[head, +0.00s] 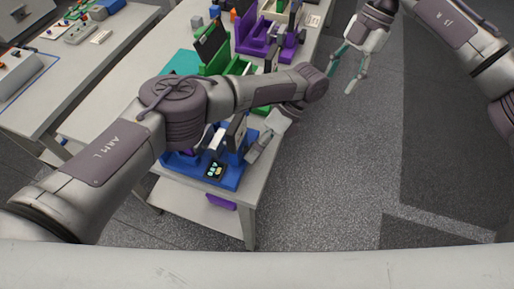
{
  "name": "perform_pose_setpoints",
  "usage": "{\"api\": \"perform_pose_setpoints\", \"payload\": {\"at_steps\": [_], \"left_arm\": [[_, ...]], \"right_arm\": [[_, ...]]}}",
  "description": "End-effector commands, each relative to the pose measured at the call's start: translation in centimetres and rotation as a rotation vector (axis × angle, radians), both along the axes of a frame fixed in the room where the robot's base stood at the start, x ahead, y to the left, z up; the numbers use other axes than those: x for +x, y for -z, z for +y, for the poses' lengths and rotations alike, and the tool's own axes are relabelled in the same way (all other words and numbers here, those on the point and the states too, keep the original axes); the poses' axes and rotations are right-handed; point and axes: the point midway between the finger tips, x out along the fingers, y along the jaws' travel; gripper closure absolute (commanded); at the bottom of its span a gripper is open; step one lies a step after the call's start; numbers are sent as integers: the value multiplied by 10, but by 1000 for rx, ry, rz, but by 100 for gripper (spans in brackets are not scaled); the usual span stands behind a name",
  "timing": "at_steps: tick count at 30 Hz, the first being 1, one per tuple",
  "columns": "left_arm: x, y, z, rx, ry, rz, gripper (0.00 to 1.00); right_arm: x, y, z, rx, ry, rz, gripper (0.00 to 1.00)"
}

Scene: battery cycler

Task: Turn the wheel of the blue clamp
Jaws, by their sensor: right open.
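The blue clamp (228,179) stands at the near end of the long table, with a small dark display on its front. Its wheel cannot be made out; my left arm and gripper cover part of the clamp. My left gripper (252,152) reaches down at the clamp's right side, its fingers close against it. Whether they touch the wheel, and whether they are open or shut, cannot be told. My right gripper (351,76) is open and empty, above the floor right of the table.
Green (217,62) and purple (254,40) clamps stand further back on the same table. A side table (28,110) at the left holds several small devices. A purple item (221,202) lies on the shelf below. The floor (330,180) at the right is clear.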

Motion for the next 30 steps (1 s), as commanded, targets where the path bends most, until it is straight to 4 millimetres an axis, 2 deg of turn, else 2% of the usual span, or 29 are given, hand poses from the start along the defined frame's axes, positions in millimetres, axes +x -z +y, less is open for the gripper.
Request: {"api": "perform_pose_setpoints", "payload": {"at_steps": [8,11,24,30], "left_arm": [[0,0,0,1,0,1,18],[1,-6,0,1,0,-3,18],[1,-83,0,2,1,-3,18],[0,-98,0,2,0,0,18]], "right_arm": [[0,0,0,0,0,0,46],[0,0,0,0,0,0,46],[0,0,0,0,0,0,46],[0,0,0,0,0,0,46]]}}
